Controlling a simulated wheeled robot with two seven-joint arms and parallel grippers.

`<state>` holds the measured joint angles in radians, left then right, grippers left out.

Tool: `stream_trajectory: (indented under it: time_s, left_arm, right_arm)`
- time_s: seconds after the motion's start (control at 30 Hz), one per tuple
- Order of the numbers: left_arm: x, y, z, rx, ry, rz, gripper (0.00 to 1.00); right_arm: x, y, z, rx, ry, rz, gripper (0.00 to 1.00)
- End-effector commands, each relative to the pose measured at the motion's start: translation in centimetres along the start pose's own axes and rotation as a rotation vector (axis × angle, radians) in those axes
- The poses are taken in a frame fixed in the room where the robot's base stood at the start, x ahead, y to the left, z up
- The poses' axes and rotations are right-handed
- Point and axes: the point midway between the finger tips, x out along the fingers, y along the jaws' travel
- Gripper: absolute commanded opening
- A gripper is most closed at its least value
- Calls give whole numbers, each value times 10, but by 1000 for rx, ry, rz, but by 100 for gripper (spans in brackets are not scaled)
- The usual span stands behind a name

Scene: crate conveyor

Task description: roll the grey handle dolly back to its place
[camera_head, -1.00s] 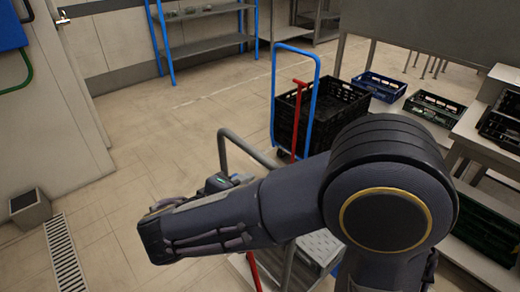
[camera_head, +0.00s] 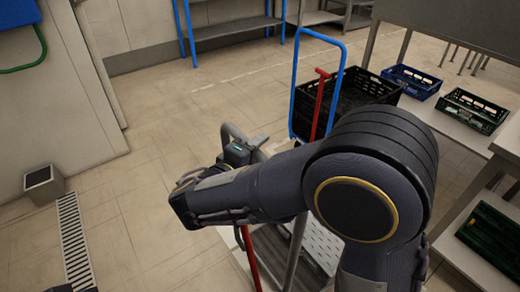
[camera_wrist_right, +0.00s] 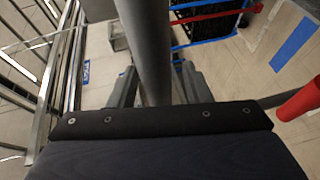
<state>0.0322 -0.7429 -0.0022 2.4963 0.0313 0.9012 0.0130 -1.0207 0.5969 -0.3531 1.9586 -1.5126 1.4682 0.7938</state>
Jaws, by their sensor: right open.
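The grey handle dolly shows in the head view as a bent grey tube handle (camera_head: 228,132) and a deck partly hidden behind my right arm. My right gripper (camera_head: 244,150) is at the upper part of that handle. In the right wrist view the grey tube (camera_wrist_right: 146,45) runs between the two fingers of the open right gripper (camera_wrist_right: 155,88), with the fingers on either side of it. I cannot tell whether a finger touches the tube. My left gripper is not in view.
A dolly with a blue handle (camera_head: 294,90) and black crates (camera_head: 370,85) stands behind. A red pole (camera_head: 319,100) rises close by. Low shelves with crates (camera_head: 470,112) are on the right. Open tiled floor lies left, with a drain grate (camera_head: 73,240) and small bin (camera_head: 43,186).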

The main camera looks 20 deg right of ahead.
Motion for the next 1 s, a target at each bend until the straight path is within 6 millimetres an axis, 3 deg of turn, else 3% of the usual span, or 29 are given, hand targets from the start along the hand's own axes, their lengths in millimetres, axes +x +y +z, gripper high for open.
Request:
stream_trajectory:
  time_s: [0.37, 0.7, 1.0]
  left_arm:
    - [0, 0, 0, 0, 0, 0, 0]
    - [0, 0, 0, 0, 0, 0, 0]
    - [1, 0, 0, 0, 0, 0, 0]
  right_arm:
    - [8, 0, 0, 0, -1, 0, 44]
    - [8, 0, 0, 0, -1, -1, 0]
    - [8, 0, 0, 0, -1, -1, 0]
